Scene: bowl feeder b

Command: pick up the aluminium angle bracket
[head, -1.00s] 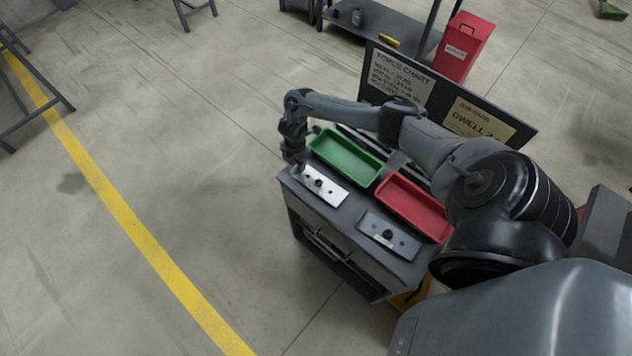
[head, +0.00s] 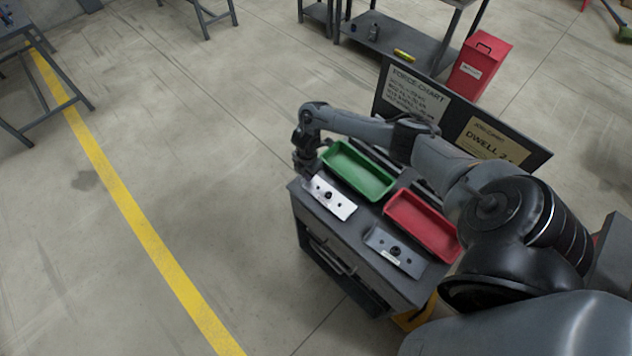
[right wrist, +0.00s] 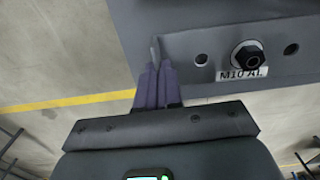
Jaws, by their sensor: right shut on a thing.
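The aluminium angle bracket (head: 330,197) is a bright silver plate on the cart top, left of the other plate. In the right wrist view its grey face (right wrist: 215,45) shows a dark bolt, two holes and a label reading "M10 AL". A thin upright edge (right wrist: 155,48) stands at its left end. My right gripper (head: 302,168) is at that end, and its fingers (right wrist: 156,68) are shut on this edge. The fingertips are too small to make out in the head view. My left gripper is not in view.
A green tray (head: 358,170) and a red tray (head: 422,224) lie behind the plates. A darker plate (head: 394,251) lies to the right. A sign board (head: 455,120) stands at the cart's back. Open floor lies left of the cart.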

